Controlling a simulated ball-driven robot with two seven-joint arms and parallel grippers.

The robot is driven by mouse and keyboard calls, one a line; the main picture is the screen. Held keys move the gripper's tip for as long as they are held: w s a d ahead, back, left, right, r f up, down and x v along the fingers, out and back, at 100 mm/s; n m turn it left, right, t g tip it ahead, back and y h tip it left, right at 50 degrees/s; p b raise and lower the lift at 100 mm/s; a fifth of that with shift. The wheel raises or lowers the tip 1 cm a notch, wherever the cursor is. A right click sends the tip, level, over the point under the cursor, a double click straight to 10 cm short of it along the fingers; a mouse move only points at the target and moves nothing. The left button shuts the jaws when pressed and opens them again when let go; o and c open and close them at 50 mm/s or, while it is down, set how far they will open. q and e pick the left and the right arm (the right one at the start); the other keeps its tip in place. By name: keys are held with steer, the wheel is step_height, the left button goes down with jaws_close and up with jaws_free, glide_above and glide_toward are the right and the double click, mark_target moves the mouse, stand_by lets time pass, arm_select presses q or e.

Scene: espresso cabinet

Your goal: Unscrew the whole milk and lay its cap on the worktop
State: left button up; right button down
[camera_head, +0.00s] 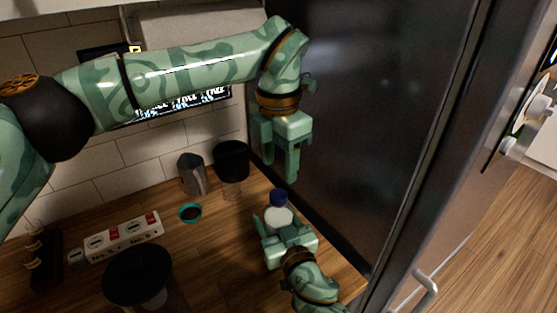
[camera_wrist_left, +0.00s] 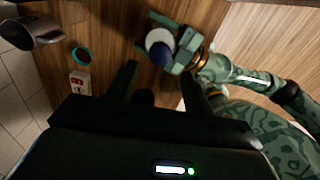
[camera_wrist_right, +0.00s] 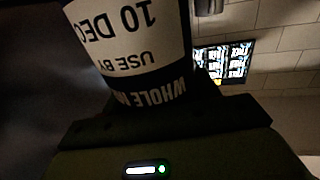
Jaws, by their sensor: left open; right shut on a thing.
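The whole milk is a white bottle (camera_head: 279,217) with a dark blue cap (camera_head: 278,197) on top, upright on the wooden worktop (camera_head: 215,260) near the right edge. In the right wrist view its label (camera_wrist_right: 135,40) reads "WHOLE", "USE BY" and "10 DEC", upside down. My right gripper (camera_head: 284,226) is shut on the bottle's body. My left gripper (camera_head: 281,160) points down, open and empty, above the bottle and apart from it. In the left wrist view the blue cap (camera_wrist_left: 162,53) lies beyond the left fingertips (camera_wrist_left: 158,78), on the white bottle.
A steel pitcher (camera_head: 192,174), a black-topped grinder or jar (camera_head: 231,160) and a small teal bowl (camera_head: 190,213) stand left of the bottle. A labelled white box (camera_head: 125,238) and a black round object (camera_head: 137,275) are further left. A dark fridge-like panel (camera_head: 370,110) rises on the right.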

mark_target(279, 193)
arm_select(q)
steer(key=shift+f+m, duration=0.3)
step_height(279, 193, down, 8)
steer(key=shift+r, duration=0.25)
steer(key=c, duration=1)
steer(key=n, duration=0.3)
steer(key=shift+a+n, duration=0.1)
steer(key=shift+n, duration=0.2)
steer(key=shift+r, duration=0.15)
steer(key=shift+r, duration=1)
